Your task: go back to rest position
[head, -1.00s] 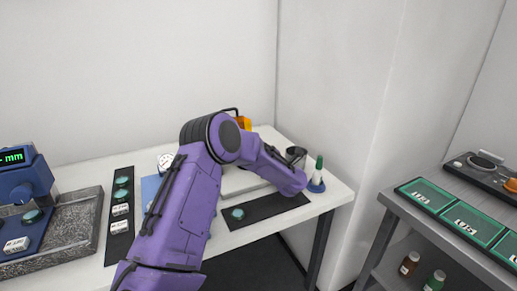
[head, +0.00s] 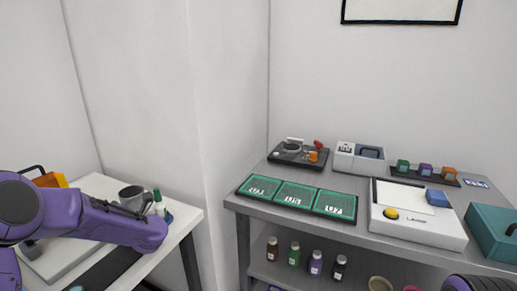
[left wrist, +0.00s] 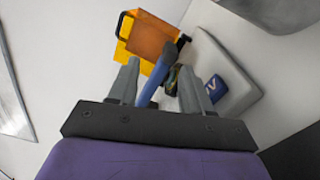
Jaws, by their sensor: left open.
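My left arm shows at the left of the head view, over the white table (head: 98,184); its gripper is hidden there. In the left wrist view my left gripper (left wrist: 157,84) is open, its two grey fingers apart. A blue bar-like piece (left wrist: 156,74) shows between the fingers; I cannot tell whether it touches them. Beyond the fingertips is an orange and yellow holder (left wrist: 148,38) with a black handle. It also shows behind my arm in the head view (head: 52,180). My right gripper is not in view.
A grey mug (head: 132,197) and a green-topped bottle (head: 157,197) stand near my left forearm. To the right, a metal bench (head: 350,232) holds green trays (head: 296,198), a white device (head: 418,222) and a teal case (head: 492,232). A floor gap separates the two tables.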

